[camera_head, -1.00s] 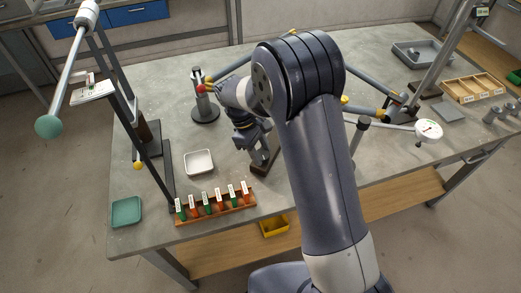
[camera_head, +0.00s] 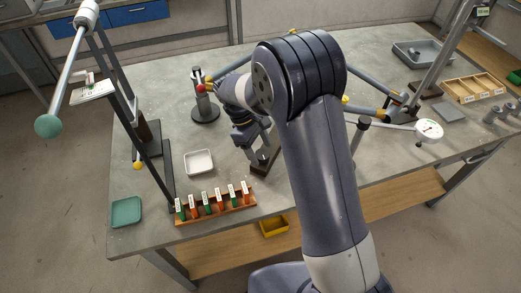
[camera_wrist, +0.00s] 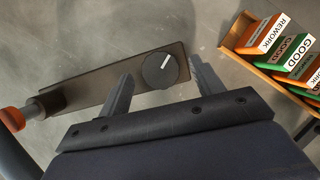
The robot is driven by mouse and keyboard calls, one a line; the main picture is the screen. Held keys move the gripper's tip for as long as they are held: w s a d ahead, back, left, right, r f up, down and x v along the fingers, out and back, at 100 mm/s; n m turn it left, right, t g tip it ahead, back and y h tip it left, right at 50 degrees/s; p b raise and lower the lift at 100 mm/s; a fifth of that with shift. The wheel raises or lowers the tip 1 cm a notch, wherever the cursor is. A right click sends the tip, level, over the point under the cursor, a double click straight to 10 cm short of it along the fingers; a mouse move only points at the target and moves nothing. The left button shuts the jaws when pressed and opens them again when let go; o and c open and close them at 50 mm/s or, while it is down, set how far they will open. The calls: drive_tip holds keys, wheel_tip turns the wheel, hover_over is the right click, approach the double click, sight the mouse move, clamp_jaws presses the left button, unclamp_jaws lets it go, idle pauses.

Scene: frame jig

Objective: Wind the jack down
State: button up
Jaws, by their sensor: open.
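A dark oblong plate (camera_wrist: 110,80) lies on the bench and carries a round black knob (camera_wrist: 160,70) with a white pointer line near one end. I take this to be the jack's winding knob. The plate also shows in the head view (camera_head: 262,168), partly hidden by my gripper. My gripper (camera_head: 257,152) points down over it, open and empty. In the wrist view its two fingers (camera_wrist: 160,74) stand on either side of the knob, with a gap on both sides; I cannot tell how far above it the tips are.
A rack of orange and green labelled blocks (camera_head: 216,206) stands near the front edge. A white tray (camera_head: 199,162) lies left of my gripper and a green tray (camera_head: 126,212) at the corner. A dark post with a red ball (camera_head: 203,100) and a dial gauge (camera_head: 428,131) stand nearby.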

drive_tip(key=v, duration=0.9)
drive_tip(key=shift+r+b, duration=0.35)
drive_tip(key=shift+r, duration=0.05)
drive_tip(key=shift+a+f, duration=0.1)
drive_tip(key=p+x, duration=0.1)
drive_tip(key=x, duration=0.9)
drive_tip(key=shift+f, duration=0.35)
drive_tip(key=shift+r, duration=0.15)
